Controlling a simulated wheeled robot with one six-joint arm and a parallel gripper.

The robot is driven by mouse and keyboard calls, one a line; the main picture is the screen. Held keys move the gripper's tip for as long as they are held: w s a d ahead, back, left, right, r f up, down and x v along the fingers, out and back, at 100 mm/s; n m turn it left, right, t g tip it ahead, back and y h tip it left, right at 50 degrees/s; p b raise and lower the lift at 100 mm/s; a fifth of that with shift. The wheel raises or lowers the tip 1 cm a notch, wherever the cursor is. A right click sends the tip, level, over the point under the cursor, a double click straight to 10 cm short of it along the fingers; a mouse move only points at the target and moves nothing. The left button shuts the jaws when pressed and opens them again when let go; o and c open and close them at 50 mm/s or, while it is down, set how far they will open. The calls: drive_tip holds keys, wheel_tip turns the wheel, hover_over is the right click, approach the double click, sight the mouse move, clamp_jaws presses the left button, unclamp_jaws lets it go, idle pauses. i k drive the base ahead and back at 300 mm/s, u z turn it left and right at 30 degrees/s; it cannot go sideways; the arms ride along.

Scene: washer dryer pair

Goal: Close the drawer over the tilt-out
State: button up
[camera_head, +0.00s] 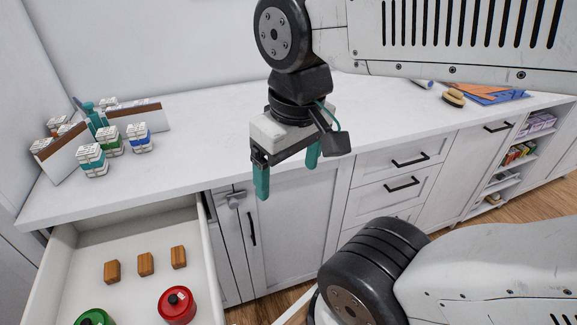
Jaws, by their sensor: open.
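An open drawer (212,262) is pulled out under the left part of the counter. It holds several small wooden blocks (146,264), a red round lidded container (177,305) and a partly cut-off green one (95,318). Its front panel is outside the picture. I cannot make out a tilt-out; whatever lies below the open drawer is hidden. My gripper (287,170) points down with its teal fingers apart and empty. In the picture it is right of the open drawer, before the counter's front edge and a cabinet door (290,225).
The counter (210,130) carries small boxes (92,160), a teal bottle and stands at left, and a brush (453,98) at right. Shut drawers (395,160) with dark handles and open shelves (510,170) stand right. My arm covers the lower right.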

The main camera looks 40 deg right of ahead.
sight(70, 282)
drive_tip(key=u, duration=1.3)
drive_tip(key=k, duration=1.3)
drive_tip(key=z, duration=0.6)
drive_tip(key=i, duration=1.35)
drive_tip(key=u, duration=0.3)
